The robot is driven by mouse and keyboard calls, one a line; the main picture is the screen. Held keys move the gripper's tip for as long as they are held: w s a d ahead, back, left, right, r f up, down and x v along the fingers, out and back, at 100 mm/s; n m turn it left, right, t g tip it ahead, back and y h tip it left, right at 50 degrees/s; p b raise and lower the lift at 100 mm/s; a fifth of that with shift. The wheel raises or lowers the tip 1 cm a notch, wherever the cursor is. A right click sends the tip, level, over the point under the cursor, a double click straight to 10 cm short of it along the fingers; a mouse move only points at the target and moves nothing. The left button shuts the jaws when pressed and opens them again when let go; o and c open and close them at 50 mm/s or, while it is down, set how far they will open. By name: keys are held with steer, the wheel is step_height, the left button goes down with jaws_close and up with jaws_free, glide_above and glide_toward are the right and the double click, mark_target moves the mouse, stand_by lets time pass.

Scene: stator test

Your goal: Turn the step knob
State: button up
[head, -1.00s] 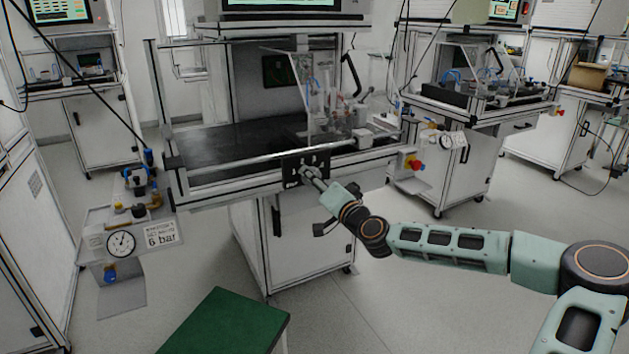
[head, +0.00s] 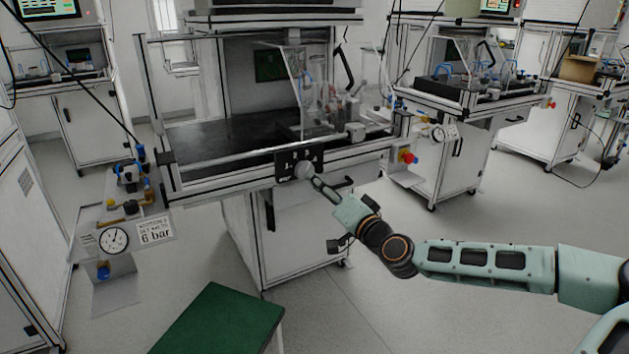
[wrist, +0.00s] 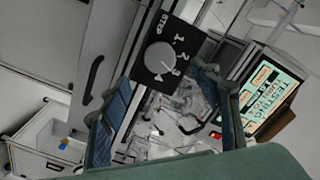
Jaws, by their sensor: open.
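The step knob (head: 306,169) is a round grey knob on a small black panel (head: 285,164) at the front edge of the middle workbench. In the wrist view the knob (wrist: 159,57) sits on its black panel (wrist: 143,73), with the word STEP and the numbers 1 to 4 beside it. Its pointer setting is too small to read surely. My gripper (head: 317,185) is just below and right of the knob in the head view, apart from it. In the wrist view my gripper (wrist: 164,82) is open, with its two blue-grey fingers wide apart and nothing between them.
A pressure gauge (head: 113,240) with a 6 bar sign stands at the left. A green-topped stool (head: 218,318) stands in front. A lit screen (wrist: 268,97) shows in the wrist view.

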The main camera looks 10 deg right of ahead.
steer(key=v, duration=0.3)
steer(key=shift+s, duration=0.1)
